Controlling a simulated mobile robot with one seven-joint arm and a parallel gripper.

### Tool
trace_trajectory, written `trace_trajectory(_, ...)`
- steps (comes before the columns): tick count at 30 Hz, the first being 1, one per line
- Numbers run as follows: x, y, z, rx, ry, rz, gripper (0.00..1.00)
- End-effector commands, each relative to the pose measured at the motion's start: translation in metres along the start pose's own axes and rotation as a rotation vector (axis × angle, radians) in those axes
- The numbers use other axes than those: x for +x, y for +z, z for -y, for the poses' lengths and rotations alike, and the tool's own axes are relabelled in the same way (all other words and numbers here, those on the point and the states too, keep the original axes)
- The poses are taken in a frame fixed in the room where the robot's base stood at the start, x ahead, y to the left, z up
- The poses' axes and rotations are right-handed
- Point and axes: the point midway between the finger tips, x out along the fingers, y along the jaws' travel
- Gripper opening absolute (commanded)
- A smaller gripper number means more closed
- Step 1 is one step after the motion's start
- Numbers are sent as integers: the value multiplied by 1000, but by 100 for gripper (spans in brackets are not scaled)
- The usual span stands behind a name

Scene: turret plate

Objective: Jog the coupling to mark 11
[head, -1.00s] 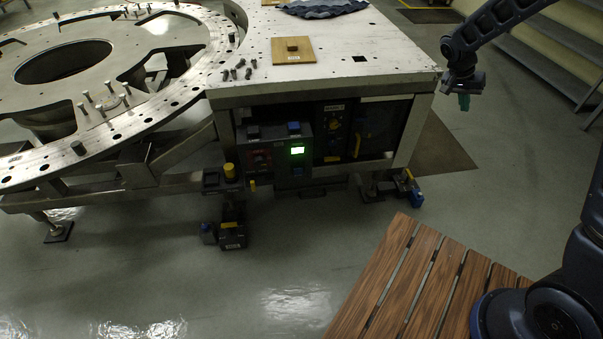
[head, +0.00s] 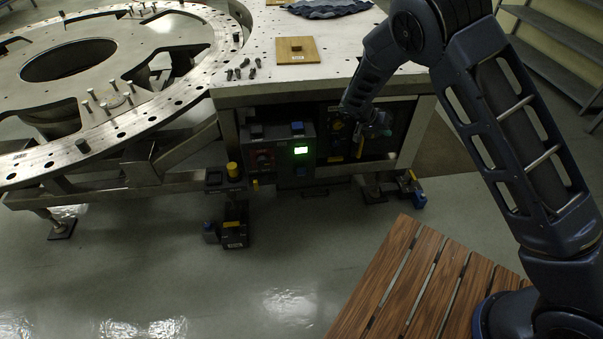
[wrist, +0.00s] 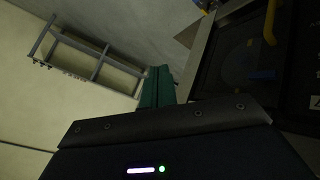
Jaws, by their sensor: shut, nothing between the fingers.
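The large flat metal ring (head: 165,127) of the turret plate, with holes along its rim and upright pins, fills the left of the head view. I cannot read any mark numbers on it. A control box (head: 280,160) with a lit green display (head: 301,150), a black button and a blue button (head: 297,127) on top sits under the bench's front edge. My gripper, seen in the wrist view (wrist: 157,88) as teal fingers close together, is shut and empty. In the head view it is to the right of the control box, before the bench front, its fingertips hard to make out.
A yellow-topped pedestal switch (head: 232,171) stands left of the control box. A wooden block (head: 297,55), loose bolts and a cloth (head: 328,8) lie on the bench top. A slatted wooden platform (head: 420,285) is at front right. The floor in front is mostly clear.

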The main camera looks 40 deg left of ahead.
Motion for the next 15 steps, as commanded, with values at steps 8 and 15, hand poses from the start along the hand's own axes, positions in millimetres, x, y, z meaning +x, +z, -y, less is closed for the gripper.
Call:
trace_trajectory(8,-7,52,72,-25,-3,-143,0)
trace_trajectory(15,-14,101,127,-41,-26,-271,0)
